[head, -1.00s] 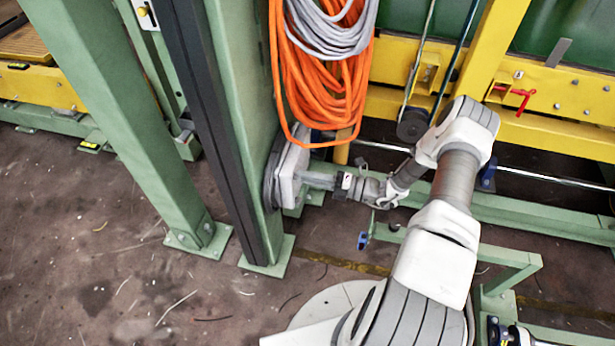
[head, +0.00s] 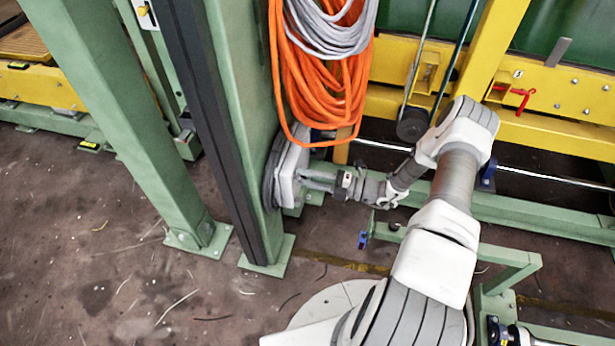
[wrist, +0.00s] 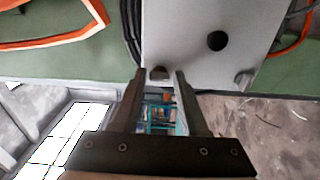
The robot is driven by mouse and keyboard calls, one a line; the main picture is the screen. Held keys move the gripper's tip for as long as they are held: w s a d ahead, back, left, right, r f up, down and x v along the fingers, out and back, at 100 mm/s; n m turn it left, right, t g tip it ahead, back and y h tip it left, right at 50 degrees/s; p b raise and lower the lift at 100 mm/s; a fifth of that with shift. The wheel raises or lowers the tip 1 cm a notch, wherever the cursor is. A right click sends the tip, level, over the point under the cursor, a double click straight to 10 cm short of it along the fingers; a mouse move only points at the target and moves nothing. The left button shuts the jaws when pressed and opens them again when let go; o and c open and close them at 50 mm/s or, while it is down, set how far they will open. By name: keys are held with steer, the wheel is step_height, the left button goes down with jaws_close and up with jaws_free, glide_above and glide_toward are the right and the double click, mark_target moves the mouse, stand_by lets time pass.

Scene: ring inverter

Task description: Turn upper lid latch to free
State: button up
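A pale grey-white box (head: 288,178) is fixed low on the green column in the head view. Its flat lid (wrist: 198,20) fills the upper middle of the wrist view. A small dark latch (wrist: 158,74) sits at the lid's near edge. A round black knob or latch (wrist: 217,41) lies further right on the lid. My gripper (wrist: 160,75) is open, its fingertips on either side of the small dark latch, with narrow gaps showing. Contact with the lid cannot be told. In the head view my gripper (head: 318,181) reaches the box from the right; the latches are not discernible there.
Orange cable coils (head: 320,90) and a grey hose (head: 330,25) hang above the box. A green post (head: 125,110) stands left of the column. Yellow beams (head: 555,135) and a low green frame (head: 500,265) are at the right. The floor at lower left is open.

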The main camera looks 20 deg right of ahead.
steer(key=shift+o, duration=1.2)
steer(key=shift+d, duration=0.15)
steer(key=p+v, duration=0.2)
steer(key=v, duration=1.5)
